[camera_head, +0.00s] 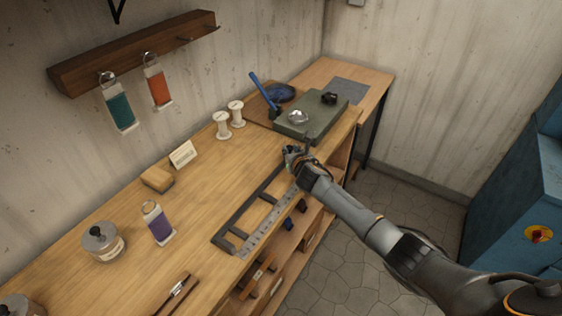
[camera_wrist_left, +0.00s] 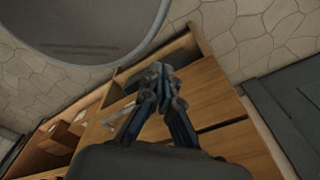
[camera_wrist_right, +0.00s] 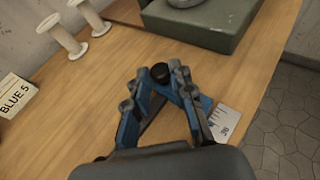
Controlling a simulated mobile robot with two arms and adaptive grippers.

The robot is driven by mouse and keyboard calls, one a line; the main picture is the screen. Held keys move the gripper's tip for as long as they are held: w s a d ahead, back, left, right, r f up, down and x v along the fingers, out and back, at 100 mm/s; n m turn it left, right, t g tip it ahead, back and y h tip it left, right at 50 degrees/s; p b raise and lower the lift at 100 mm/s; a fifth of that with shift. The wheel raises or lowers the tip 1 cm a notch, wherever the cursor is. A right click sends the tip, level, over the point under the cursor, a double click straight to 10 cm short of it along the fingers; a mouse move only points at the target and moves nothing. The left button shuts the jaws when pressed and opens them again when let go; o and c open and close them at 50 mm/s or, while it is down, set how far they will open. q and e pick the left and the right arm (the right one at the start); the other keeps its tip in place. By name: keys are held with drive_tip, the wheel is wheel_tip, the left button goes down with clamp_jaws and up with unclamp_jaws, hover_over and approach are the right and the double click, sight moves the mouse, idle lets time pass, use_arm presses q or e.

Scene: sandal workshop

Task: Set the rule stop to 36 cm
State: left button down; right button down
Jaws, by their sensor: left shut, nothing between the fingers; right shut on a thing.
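The metal rule (camera_head: 268,222) lies along the front edge of the wooden bench, beside a dark frame (camera_head: 232,222). Its end with marks also shows in the right wrist view (camera_wrist_right: 226,122), but I cannot read the stop's position. My right gripper (camera_head: 291,151) is at the far end of the rule. In the right wrist view its fingers (camera_wrist_right: 164,82) are shut on a part with a round black knob (camera_wrist_right: 160,72), seemingly the rule stop; the fingers hide most of it. My left gripper (camera_wrist_left: 160,76) is shut and empty, seen only in the left wrist view.
A green box (camera_head: 317,117) stands just beyond the right gripper. Open shelves lie below the front edge.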

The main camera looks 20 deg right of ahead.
drive_tip(key=shift+w+d, duration=0.15)
drive_tip(key=shift+d, duration=0.15)
drive_tip(key=shift+r, duration=0.1)
drive_tip(key=c, duration=1.2)
unclamp_jaws()
drive_tip(key=shift+o, duration=0.2)
drive_tip(key=shift+w+d, duration=0.1)
drive_tip(key=shift+w, duration=0.1)
drive_tip(key=shift+s, duration=0.1)
drive_tip(key=v, duration=1.1)
drive_tip(key=shift+s, duration=0.4)
